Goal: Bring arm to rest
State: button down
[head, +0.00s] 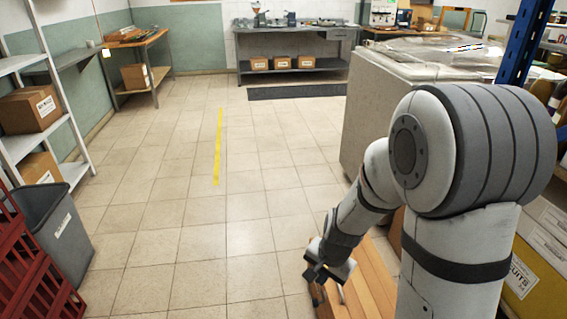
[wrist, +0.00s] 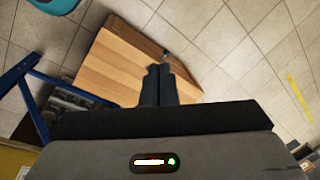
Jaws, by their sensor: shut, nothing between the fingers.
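My gripper (head: 318,290) hangs at the end of my grey-white arm, low in the right half of the head view. It points down beside a wooden block-like surface. In the wrist view its two dark fingers (wrist: 160,70) lie together, shut, with nothing between them. Behind them is the wooden surface (wrist: 122,62), with striped planks and a small dark spot near the fingertips. I cannot tell whether the fingers touch it.
The wooden surface also shows in the head view (head: 372,270), below the arm. A pale stone-like block (head: 372,120) and a blue post (head: 522,45) stand close on the right. A grey bin (head: 60,225) and red crates (head: 30,270) stand left. The tiled floor between is clear.

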jog(key=s+d+r+n+p, duration=0.1)
jog(key=s+r, duration=0.3)
jog(key=r, duration=0.4)
jog(key=s+d+r+n+h+p, duration=0.1)
jog(key=s+r+n+p, duration=0.3)
jog(key=r, duration=0.5)
jog(key=s+d+r+n+t+p, duration=0.1)
jog(key=s+d+r+n+p, duration=0.1)
jog(key=s+r, duration=0.3)
notch_tip(320, 180, up, 4)
jog(key=shift+d+r+p, duration=0.1)
jog(key=shift+d+p, duration=0.35)
jog(key=shift+d, duration=0.25)
